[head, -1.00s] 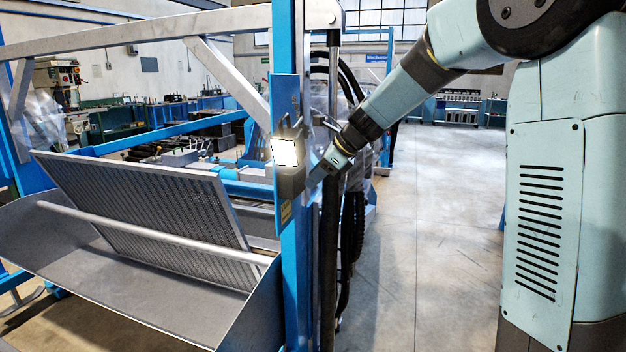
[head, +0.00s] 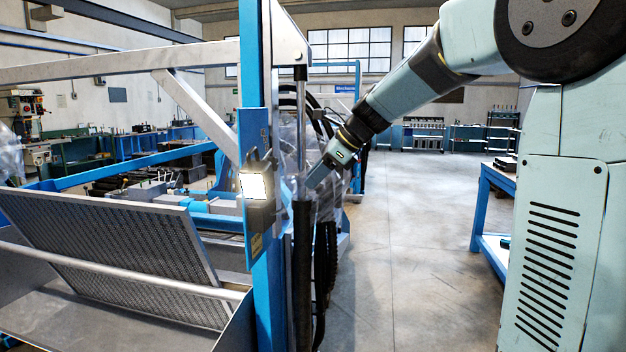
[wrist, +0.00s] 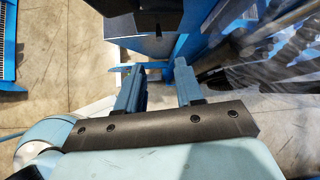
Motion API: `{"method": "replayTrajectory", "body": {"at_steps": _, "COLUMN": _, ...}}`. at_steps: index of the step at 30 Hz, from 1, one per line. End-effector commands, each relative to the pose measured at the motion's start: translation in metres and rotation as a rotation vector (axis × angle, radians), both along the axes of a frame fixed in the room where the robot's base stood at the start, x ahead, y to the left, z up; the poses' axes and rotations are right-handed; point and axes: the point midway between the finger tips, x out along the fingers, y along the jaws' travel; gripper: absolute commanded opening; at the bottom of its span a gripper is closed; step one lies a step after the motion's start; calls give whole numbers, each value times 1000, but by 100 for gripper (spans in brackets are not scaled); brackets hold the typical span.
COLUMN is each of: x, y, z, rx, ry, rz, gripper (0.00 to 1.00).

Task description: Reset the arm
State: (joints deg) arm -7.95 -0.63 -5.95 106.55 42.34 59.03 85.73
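My arm reaches from the right of the head view towards the blue post (head: 265,300). My gripper (head: 312,180) is at its end, just right of the post and beside a lit square lamp (head: 254,187) fixed to it. In the wrist view my gripper (wrist: 160,88) shows two blue fingers held apart, with nothing between them. A dark block (wrist: 140,18) hangs beyond the fingertips in that view. In the head view the fingers are small and I cannot make out their gap.
A perforated sieve panel (head: 110,255) tilts inside a grey trough at the left. Black hoses (head: 322,270) hang right of the post, close to my gripper. A blue workbench (head: 494,205) stands at the right. The floor (head: 400,260) between is clear.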

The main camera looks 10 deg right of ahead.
Motion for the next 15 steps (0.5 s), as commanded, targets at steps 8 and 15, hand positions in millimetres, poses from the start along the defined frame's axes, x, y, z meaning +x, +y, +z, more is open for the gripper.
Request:
{"method": "replayTrajectory", "body": {"at_steps": 8, "x": -9, "y": -4, "z": 0, "rx": -27, "ry": -25, "rz": 28, "gripper": 36}}
{"method": "replayTrajectory", "body": {"at_steps": 15, "x": -72, "y": -32, "z": -2, "rx": -232, "ry": -214, "rz": 255, "gripper": 36}}
